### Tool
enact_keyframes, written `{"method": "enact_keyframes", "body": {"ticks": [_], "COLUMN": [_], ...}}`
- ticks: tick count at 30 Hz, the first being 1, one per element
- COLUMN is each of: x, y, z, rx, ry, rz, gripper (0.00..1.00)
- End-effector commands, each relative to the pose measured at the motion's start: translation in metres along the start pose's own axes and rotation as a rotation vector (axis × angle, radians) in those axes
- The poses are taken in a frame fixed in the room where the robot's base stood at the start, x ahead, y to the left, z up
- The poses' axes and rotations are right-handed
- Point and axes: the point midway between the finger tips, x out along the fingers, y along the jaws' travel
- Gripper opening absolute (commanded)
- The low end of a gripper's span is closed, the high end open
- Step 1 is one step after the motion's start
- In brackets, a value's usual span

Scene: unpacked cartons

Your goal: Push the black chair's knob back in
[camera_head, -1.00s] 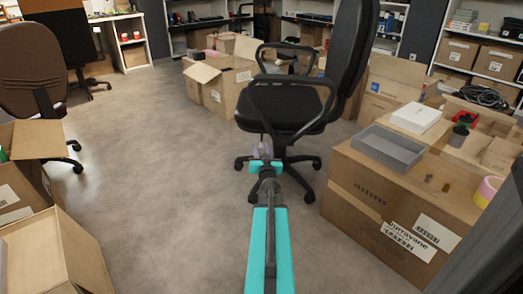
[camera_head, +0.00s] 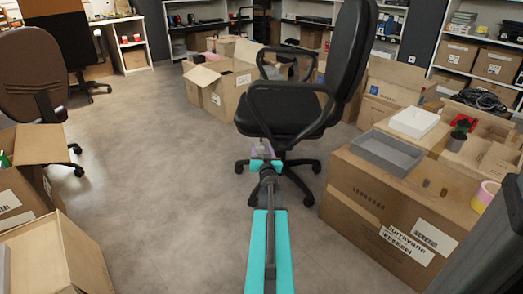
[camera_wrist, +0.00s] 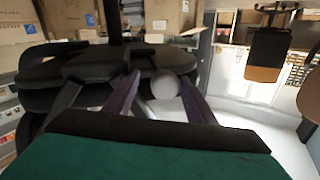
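The black chair (camera_head: 290,117) stands ahead on a five-star base, its backrest on the right. My gripper (camera_head: 263,147) is in front of the seat, just below its front edge. In the wrist view a round pale grey knob (camera_wrist: 165,86) shows between the two purple fingers of my gripper (camera_wrist: 161,80), in front of the dark underside of the seat. The fingers are spread, with a gap on the knob's left; the right finger is close to it. Whether they touch, and how far the knob sticks out, I cannot tell.
A large carton (camera_head: 395,215) with a grey tray (camera_head: 388,152) on top stands close on the right. Open cartons (camera_head: 45,258) stand at the left, near a brown chair (camera_head: 35,75). Grey floor (camera_head: 150,150) between them is clear.

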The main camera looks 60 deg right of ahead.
Motion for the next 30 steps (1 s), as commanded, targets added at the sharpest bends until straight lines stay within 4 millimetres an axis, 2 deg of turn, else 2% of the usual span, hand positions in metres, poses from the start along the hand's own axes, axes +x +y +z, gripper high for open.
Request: {"method": "enact_keyframes", "body": {"ticks": [14, 20, 30], "x": [-0.007, -0.022, -0.059], "y": [-0.002, -0.002, -0.002], "z": [0.001, 0.000, -0.001], "rx": [-0.001, 0.000, -0.001], "ry": [-0.002, -0.002, -0.002], "rz": [-0.002, -0.002, -0.001], "gripper": [0.50, 0.50, 0.50]}}
